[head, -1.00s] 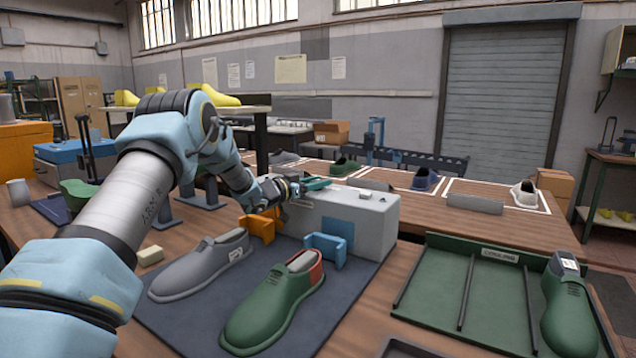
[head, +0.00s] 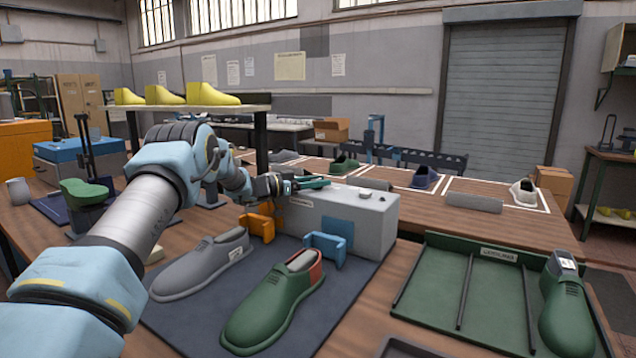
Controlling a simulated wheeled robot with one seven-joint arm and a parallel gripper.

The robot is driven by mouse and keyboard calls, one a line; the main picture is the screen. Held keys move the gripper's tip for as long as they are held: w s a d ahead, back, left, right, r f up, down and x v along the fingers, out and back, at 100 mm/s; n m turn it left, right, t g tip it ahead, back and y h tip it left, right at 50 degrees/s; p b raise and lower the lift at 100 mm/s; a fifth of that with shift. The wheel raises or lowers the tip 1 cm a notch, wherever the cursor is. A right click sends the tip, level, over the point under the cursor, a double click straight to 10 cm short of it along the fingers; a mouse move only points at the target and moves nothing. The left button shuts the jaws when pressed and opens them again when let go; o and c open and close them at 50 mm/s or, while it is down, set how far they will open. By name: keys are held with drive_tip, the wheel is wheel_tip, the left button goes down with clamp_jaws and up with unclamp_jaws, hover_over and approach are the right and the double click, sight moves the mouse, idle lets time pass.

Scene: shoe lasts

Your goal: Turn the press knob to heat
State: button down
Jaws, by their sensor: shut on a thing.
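The press (head: 345,215) is a light grey box with a blue panel on its front, at the back edge of a dark mat. My gripper (head: 289,186) is at the top left end of the press, shut on a small part there. That part, which I take for the knob, is hidden by the gripper, so its setting cannot be read. A teal piece (head: 312,183) lies on the press top just right of the gripper. An orange clamp (head: 262,222) and a blue clamp (head: 327,248) stand in front of the press.
A grey shoe (head: 203,266) and a green shoe (head: 275,303) lie on the mat (head: 350,298) before the press. A green tray (head: 425,298) with dividers holds another green shoe (head: 564,305) at right. A shelf (head: 190,108) with yellow lasts stands behind my arm.

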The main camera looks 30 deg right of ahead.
drive_tip(key=shift+c, duration=1.6)
unclamp_jaws()
drive_tip(key=w+a+b, duration=0.1)
drive_tip(key=a+b, duration=0.2)
drive_tip(key=a, duration=0.7)
drive_tip(key=shift+a, duration=0.4)
